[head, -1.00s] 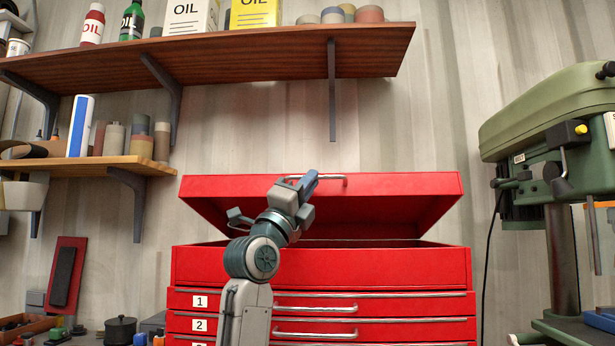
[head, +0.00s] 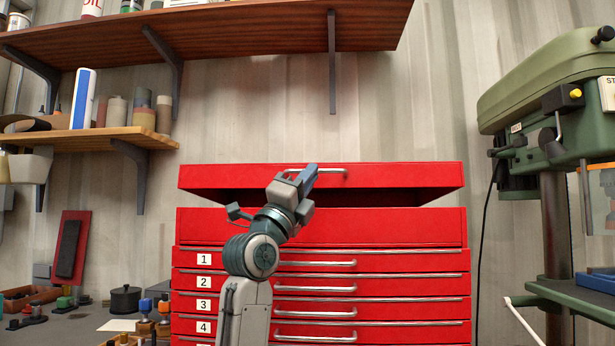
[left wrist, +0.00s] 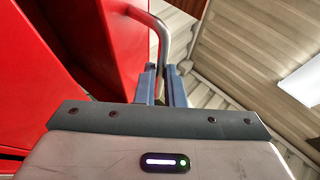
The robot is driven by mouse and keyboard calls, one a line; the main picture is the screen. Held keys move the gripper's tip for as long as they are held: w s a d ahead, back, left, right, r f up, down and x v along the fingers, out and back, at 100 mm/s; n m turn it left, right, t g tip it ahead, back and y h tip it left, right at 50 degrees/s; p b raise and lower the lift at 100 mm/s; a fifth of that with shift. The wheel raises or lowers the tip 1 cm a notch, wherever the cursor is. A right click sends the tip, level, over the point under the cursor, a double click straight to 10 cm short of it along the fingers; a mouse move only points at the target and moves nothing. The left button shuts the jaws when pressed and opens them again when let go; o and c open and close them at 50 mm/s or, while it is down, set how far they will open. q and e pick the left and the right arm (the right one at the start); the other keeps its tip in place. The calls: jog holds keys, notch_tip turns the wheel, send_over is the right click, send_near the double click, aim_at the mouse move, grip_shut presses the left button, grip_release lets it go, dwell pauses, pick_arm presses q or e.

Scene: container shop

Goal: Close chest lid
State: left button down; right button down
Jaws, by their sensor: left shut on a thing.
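The red chest (head: 330,228) has a row of numbered drawers below its top box. Its red lid (head: 400,176) is partly open, with a dark gap between the lid's front edge and the box. My left gripper (head: 306,176) is at the lid's metal handle (head: 330,170), on the handle's left part. In the left wrist view, the blue fingers of the left gripper (left wrist: 162,88) close around the handle bar (left wrist: 161,40), by the red lid (left wrist: 105,45). My right gripper is in neither view.
A wooden shelf (head: 250,38) hangs above the chest, with a lower shelf (head: 90,139) at the left. A green drill press (head: 550,95) stands at the right. A bench with small tools and a dark pot (head: 125,299) is at the lower left.

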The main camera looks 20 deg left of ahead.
pick_arm(q)
jog(key=shift+w+f, duration=0.15)
jog(key=c, duration=1.7)
grip_release()
jog(key=shift+w, duration=0.1)
jog(key=shift+o, duration=0.9)
jog(key=shift+w+f, duration=0.1)
jog(key=shift+w, duration=0.05)
jog(key=b+v, duration=0.1)
jog(key=v, duration=1)
jog(key=shift+b, duration=0.35)
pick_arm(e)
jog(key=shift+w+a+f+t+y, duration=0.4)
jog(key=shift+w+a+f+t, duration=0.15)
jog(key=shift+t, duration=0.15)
